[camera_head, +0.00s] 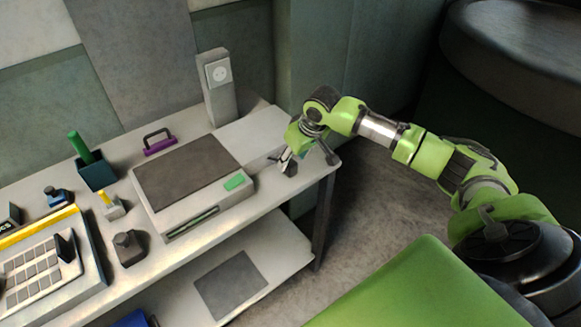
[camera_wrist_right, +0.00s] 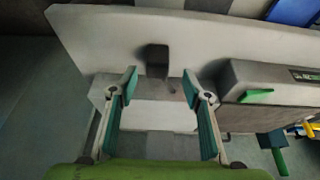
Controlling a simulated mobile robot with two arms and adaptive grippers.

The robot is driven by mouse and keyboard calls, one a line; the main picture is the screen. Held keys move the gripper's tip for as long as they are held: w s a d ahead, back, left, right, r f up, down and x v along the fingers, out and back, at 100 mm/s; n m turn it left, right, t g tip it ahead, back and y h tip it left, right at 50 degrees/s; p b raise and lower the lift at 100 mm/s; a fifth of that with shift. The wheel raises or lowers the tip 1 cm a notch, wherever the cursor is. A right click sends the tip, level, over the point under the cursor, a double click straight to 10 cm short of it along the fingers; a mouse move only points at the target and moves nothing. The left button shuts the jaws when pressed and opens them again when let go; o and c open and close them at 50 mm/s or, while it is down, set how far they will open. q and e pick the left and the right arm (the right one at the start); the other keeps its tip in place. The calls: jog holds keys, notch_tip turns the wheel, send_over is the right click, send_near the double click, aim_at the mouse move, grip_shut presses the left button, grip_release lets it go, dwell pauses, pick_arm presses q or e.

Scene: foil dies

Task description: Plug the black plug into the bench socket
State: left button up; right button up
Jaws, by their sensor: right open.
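The black plug (camera_wrist_right: 155,60) is a small dark block standing on the bench top near its right end. In the head view only a dark bit of it (camera_head: 290,169) shows beside my right gripper (camera_head: 284,160). In the wrist view my right gripper (camera_wrist_right: 160,84) is open, with the plug beyond and between its fingertips; it does not appear to be gripped. The bench socket (camera_head: 217,72) is a pale round-faced outlet on a grey upright post (camera_head: 221,104) at the back of the bench. My left gripper is not in view.
A grey box with a dark lid (camera_head: 188,170) and green button (camera_head: 235,182) stands left of the plug. Behind it is a purple handled item (camera_head: 160,146). A dark cup with a green stick (camera_head: 97,172) and a keypad device (camera_head: 40,268) are further left.

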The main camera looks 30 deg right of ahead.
aim_at(291, 162)
jog(key=shift+d+p+x, duration=0.2)
jog(key=shift+p+x, duration=0.2)
jog(key=shift+x, duration=1.75)
jog(key=shift+r, duration=0.1)
jog(key=shift+w, duration=0.1)
jog(key=c, duration=1.1)
